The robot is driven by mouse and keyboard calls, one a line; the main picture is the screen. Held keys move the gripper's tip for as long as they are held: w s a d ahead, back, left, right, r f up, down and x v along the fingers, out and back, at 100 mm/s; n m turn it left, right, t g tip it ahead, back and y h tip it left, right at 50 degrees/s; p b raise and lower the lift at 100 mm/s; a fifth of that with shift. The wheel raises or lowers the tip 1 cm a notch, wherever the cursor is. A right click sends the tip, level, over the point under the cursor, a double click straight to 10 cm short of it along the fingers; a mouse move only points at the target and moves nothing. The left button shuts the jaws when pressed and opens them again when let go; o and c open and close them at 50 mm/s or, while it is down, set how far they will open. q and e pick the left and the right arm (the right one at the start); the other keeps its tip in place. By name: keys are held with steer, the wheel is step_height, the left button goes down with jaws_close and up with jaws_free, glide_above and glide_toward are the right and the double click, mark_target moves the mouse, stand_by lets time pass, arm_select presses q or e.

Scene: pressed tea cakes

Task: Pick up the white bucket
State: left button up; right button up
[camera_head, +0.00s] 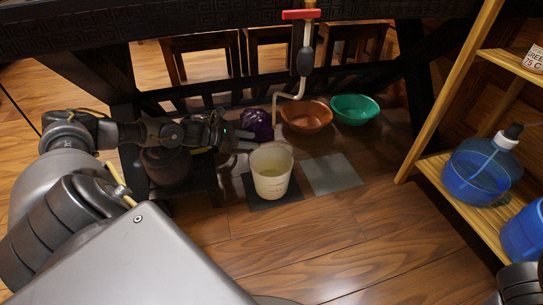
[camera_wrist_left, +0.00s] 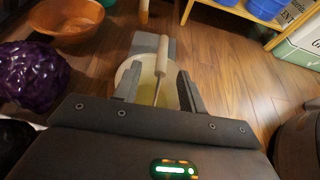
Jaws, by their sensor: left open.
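The white bucket (camera_head: 271,184) stands upright on a dark square mat (camera_head: 293,197) on the wooden floor. My left gripper (camera_head: 243,140) is open at the bucket's upper left side in the head view. In the left wrist view, the bucket (camera_wrist_left: 124,72) lies under and beyond the open left gripper (camera_wrist_left: 158,86). A pale, stick-like handle (camera_wrist_left: 162,55) on a thin wire shows between the two fingers. I cannot tell whether the fingers touch it. My right gripper is not in view.
A purple cabbage-like object (camera_head: 257,123), a brown bowl (camera_head: 307,117) and a green bowl (camera_head: 354,109) stand behind the bucket. A grey square (camera_head: 331,174) lies to its right. A wooden shelf (camera_head: 437,110) with blue containers (camera_head: 480,172) stands at right. The front floor is clear.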

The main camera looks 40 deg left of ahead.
mark_target(265, 144)
arm_select(q)
steer(key=b+x, duration=0.4)
steer(key=x, duration=0.2)
steer(key=shift+d+f, duration=0.1)
steer(key=shift+d, duration=0.15)
steer(key=shift+w+d+b, duration=0.25)
steer(key=shift+w+b, duration=0.05)
steer(key=shift+w, duration=0.1)
jaws_close()
stand_by(0.6)
stand_by(0.3)
